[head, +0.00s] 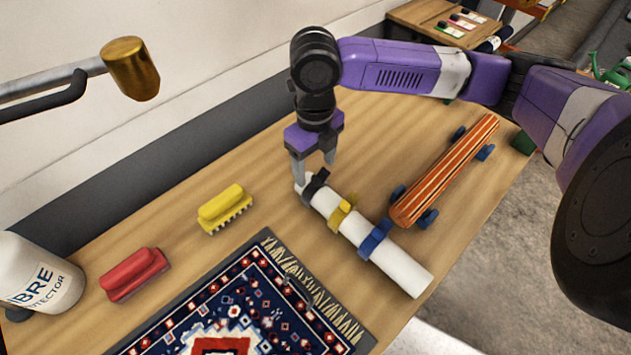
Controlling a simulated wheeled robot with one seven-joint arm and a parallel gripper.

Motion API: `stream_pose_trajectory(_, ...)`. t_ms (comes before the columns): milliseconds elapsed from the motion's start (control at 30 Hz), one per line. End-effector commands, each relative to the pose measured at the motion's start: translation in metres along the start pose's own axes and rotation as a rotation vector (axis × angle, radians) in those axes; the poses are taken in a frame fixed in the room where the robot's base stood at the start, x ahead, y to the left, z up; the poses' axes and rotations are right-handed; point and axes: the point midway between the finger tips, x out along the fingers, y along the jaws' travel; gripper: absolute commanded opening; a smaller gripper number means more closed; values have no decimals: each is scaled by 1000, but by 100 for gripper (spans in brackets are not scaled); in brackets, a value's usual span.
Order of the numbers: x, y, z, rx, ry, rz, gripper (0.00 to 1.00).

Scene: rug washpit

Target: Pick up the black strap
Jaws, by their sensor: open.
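The black strap (315,186) is wrapped around the far end of a white roll (403,270) lying on the wooden table. A yellow strap (343,212) and a blue strap (374,239) sit around the same roll, nearer its front end. My gripper (314,172) points down over the far end of the roll, at the black strap. Its fingers are open, one to each side near the strap. The finger on the left partly covers the roll's far end. I cannot tell whether the fingers touch the strap.
An orange striped roll (447,170) rests on blue supports to the right. A yellow brush (225,208), a red brush (134,273) and a patterned rug (243,310) lie to the left. A brass-headed pipe (130,68) juts in above.

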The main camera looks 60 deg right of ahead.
Motion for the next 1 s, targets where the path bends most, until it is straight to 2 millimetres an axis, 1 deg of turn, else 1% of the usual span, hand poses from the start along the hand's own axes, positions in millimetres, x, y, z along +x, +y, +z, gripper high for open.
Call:
stream_pose_trajectory(333,44,-1,-2,2,1,2,67)
stream_pose_trajectory(433,49,-2,-1,2,0,1,67)
stream_pose_trajectory(633,50,-2,-1,1,-1,0,67)
stream_pose_trajectory(667,50,-2,-1,1,-1,0,65)
stream_pose_trajectory(800,50,-2,-1,1,-1,0,37)
stream_pose_trajectory(867,50,-2,-1,1,-1,1,25)
stream_pose_trajectory(900,50,-2,-1,1,-1,1,18)
stream_pose_trajectory(967,50,-2,-1,1,-1,1,6)
stream_pose_trajectory(1000,50,-2,-1,1,-1,1,3)
